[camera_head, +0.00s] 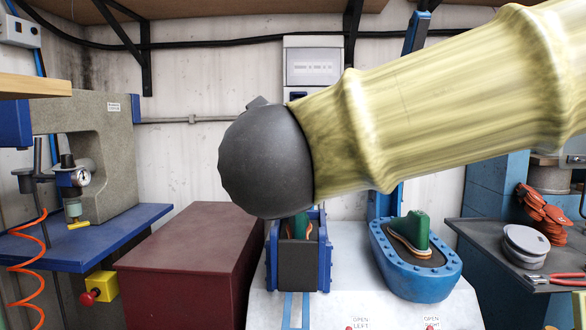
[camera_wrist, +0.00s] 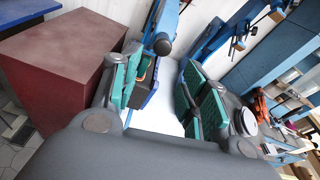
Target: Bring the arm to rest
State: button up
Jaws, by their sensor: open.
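My arm (camera_head: 440,100) reaches in from the upper right in the head view and ends in a dark grey rounded joint above the white bench. My gripper (camera_wrist: 164,80) shows in the wrist view, with its two green-padded fingers spread apart. Nothing is between the pads. My gripper cannot be made out in the head view.
A blue box-shaped mould (camera_head: 326,262) and a blue oval mould (camera_head: 413,281), each with a green form, stand on the white bench (camera_head: 385,310). Left are a dark red cabinet (camera_head: 185,260) and a blue table (camera_head: 105,238). A grey side bench (camera_head: 490,238) holds discs and pliers.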

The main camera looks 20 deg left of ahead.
dwell(0.4)
